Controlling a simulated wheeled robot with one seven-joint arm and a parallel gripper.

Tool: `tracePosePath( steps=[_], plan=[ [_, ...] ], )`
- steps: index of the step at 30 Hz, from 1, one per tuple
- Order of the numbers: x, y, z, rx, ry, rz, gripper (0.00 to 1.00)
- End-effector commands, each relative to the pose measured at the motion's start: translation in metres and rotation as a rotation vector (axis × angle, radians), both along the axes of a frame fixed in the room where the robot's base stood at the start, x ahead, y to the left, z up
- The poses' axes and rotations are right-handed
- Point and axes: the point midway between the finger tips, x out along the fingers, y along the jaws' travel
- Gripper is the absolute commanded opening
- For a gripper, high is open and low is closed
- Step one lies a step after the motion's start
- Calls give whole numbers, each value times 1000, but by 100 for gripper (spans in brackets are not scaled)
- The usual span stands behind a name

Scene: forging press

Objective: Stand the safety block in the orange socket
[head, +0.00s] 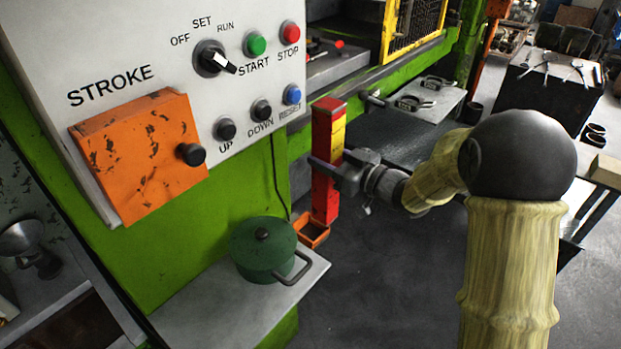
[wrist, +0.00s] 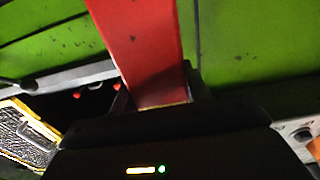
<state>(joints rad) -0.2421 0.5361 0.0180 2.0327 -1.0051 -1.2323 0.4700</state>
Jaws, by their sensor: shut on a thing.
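The safety block (head: 325,195) is a tall red bar with a yellow face on its upper part. It stands about upright in the head view, and its red side fills the top middle of the wrist view (wrist: 145,50). My gripper (head: 329,166) is shut on it around mid-height; the dark gripper body crosses the wrist view. The orange socket (head: 318,243) is a small open box low beside the green press. The block's lower end shows at the socket's far side in the head view. I cannot tell whether it is above, behind or touching the rim.
The white control panel (head: 150,50) with an orange cover (head: 140,155) is left of the block. A green lidded pot (head: 262,250) stands on a grey shelf (head: 215,318) near the socket. The green press frame (head: 240,190) is close behind. Open floor (head: 390,290) lies to the right.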

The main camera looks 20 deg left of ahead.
Motion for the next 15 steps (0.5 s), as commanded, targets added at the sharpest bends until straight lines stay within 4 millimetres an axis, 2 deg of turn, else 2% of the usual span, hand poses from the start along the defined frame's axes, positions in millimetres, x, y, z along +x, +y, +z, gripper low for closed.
tracePosePath(
  steps=[1, 8, 15],
  plan=[
    [-2, 9, 4, 4, -5, 3, 0],
    [-7, 35, 4, 5, -5, 2, 0],
    [-6, 34, -23, 2, -2, 0, 0]
  ],
)
